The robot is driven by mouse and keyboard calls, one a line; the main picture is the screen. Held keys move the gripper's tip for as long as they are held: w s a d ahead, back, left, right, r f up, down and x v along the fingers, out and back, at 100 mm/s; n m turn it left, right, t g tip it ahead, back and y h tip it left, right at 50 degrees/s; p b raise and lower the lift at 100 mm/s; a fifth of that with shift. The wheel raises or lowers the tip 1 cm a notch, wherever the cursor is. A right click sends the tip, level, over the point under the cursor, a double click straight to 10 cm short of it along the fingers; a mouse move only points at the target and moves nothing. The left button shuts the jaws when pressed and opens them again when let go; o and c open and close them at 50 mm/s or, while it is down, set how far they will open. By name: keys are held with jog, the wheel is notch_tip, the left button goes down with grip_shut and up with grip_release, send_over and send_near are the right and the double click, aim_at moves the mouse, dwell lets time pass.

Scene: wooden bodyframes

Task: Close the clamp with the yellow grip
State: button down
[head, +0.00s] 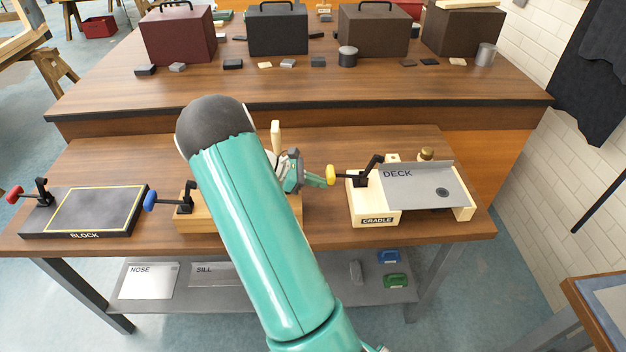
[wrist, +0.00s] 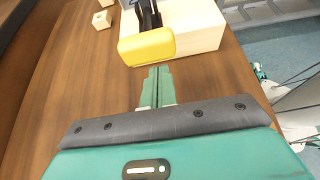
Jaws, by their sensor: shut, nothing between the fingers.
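The clamp with the yellow grip (head: 331,175) is mounted at the left end of the pale cradle (head: 375,217). Its handle sticks out to the left, roughly level, and its black arm (head: 374,165) stands tilted up beside the grey DECK plate (head: 425,187). My gripper (head: 321,181) is just left of the yellow grip, partly hidden behind my arm. In the wrist view my gripper's teal fingers (wrist: 158,84) are shut and empty, pointing at the yellow grip (wrist: 147,47) with a small apparent gap. Whether they touch it is unclear.
A blue-grip clamp (head: 150,200) stands on a wooden block, partly behind my arm. A red-grip clamp (head: 14,194) is on the dark BLOCK fixture (head: 85,212) at far left. A higher bench with several boxes stands behind. Bare bench top lies left of the cradle.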

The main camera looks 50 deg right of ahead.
jog(key=shift+r, duration=0.15)
jog(key=shift+r+t, duration=0.3)
jog(key=shift+r+y, duration=0.15)
jog(key=shift+y, duration=0.15)
jog(key=r+t+y, duration=0.1)
jog(key=r, duration=0.1)
jog(key=s+d+r+t+y, duration=0.1)
jog(key=r+t, duration=0.1)
jog(key=s+r+t+y, duration=0.1)
jog(key=r+t+y, duration=0.1)
jog(key=r, duration=0.1)
jog(key=shift+d+r, duration=0.1)
jog(key=shift+d, duration=0.3)
jog(key=s+d+r+t+y, duration=0.2)
jog(key=r+t+y, duration=0.1)
jog(key=shift+s+d+r, duration=0.15)
jog(key=shift+s+d, duration=0.05)
jog(key=shift+s, duration=0.15)
jog(key=shift+s+d+r+t+y, duration=0.4)
jog(key=shift+s+d+r+t, duration=0.25)
jog(key=shift+s+d, duration=0.25)
jog(key=shift+s+a, duration=0.1)
